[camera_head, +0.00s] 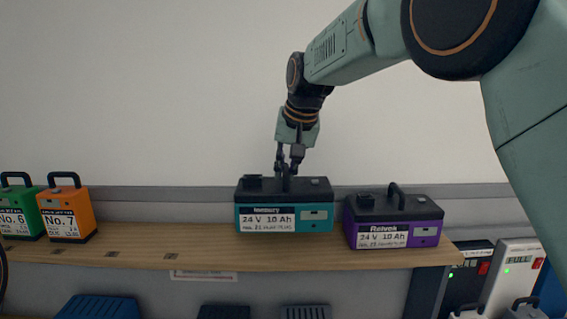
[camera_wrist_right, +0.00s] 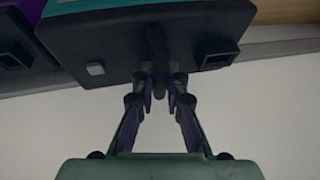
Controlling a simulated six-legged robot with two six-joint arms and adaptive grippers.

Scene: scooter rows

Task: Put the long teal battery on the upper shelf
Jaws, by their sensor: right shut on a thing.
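The long teal battery (camera_head: 284,217) has a black top and a white label reading 24 V 10 Ah. In the head view it is upright at the upper wooden shelf (camera_head: 180,251), left of the purple battery. I cannot tell whether its base touches the board. My right gripper (camera_head: 287,172) comes from above and is shut on the battery's handle. In the right wrist view the fingers of my right gripper (camera_wrist_right: 160,88) close on the handle, with the battery's dark top (camera_wrist_right: 120,45) beyond them. My left gripper is not in view.
A purple battery (camera_head: 393,222) stands close on the right. Orange (camera_head: 70,213) and green (camera_head: 22,211) batteries stand at the shelf's left. The board between orange and teal is clear. Blue (camera_head: 100,308) and dark things sit below. A charger marked FULL (camera_head: 517,264) is at lower right.

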